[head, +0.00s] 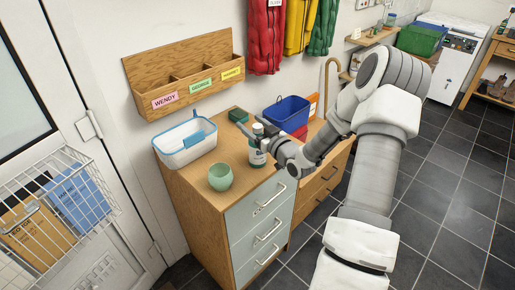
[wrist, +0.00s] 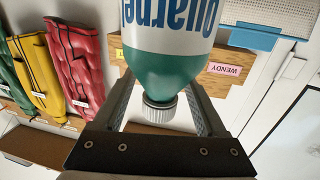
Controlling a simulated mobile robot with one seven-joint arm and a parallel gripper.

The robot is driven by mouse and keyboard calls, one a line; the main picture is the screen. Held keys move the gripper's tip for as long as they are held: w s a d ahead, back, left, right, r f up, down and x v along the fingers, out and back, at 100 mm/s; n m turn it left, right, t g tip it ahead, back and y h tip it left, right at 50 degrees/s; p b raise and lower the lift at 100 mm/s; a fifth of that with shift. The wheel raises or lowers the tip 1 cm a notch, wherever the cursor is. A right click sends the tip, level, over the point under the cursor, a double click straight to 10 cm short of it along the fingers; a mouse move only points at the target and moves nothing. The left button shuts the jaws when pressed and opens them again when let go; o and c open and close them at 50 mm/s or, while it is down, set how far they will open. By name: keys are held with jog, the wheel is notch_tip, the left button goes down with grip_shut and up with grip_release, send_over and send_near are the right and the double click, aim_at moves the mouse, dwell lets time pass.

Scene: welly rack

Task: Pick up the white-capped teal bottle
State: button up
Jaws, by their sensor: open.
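The teal bottle (head: 257,157) with a pale cap and a white label stands upright on the wooden dresser top, near its front edge. My gripper (head: 256,141) is at the bottle's upper part, reaching in from the right. In the wrist view, which is upside down, the bottle (wrist: 165,62) fills the space between the open fingers, with its ribbed cap (wrist: 160,108) towards the palm. I cannot tell whether either finger touches it. My gripper partly hides the bottle in the head view.
A wooden wall rack (head: 186,82) hangs above. Coats (head: 264,38) hang on the wall.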

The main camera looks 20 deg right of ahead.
grip_shut()
dwell(0.3)
dwell(1.1)
